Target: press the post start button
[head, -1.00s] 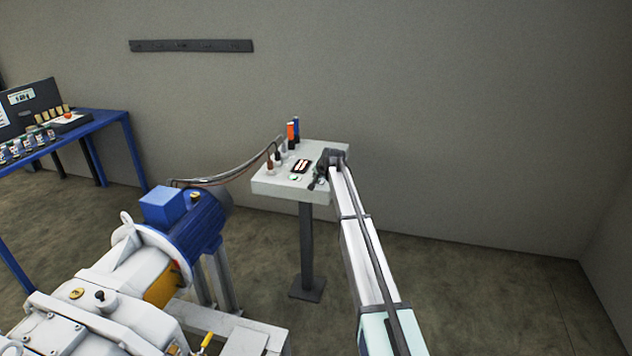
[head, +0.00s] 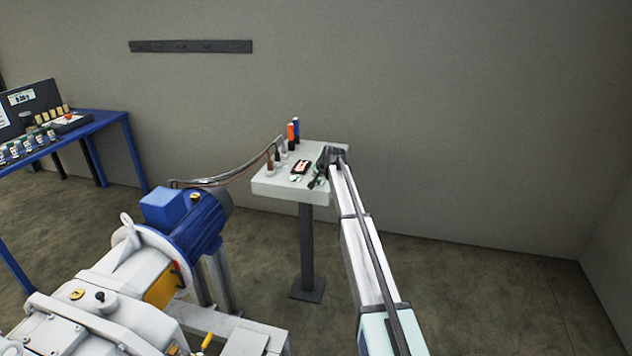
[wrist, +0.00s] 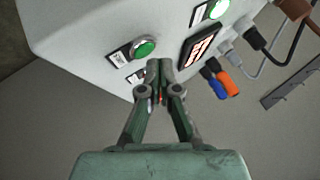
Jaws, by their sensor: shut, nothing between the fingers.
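A pale control box (head: 262,188) stands on a dark post in the head view. In the wrist view, its face (wrist: 80,30) carries a green button in a metal ring (wrist: 143,47) and a brightly lit green button (wrist: 217,9) at the top. Each has a small label plate I cannot read, so I cannot tell which is the post start button. My gripper (wrist: 160,66) is shut and empty, its tips just below and right of the nearer green button. Contact cannot be told. In the head view my gripper (head: 316,183) is at the box's right side.
A dark panel with a lit red-and-white display (wrist: 199,43) lies right of the tips. Orange (wrist: 230,86) and blue connectors and cables are beyond it. A motor and pump (head: 185,225) stand left of the post, and a blue table (head: 100,122) further left.

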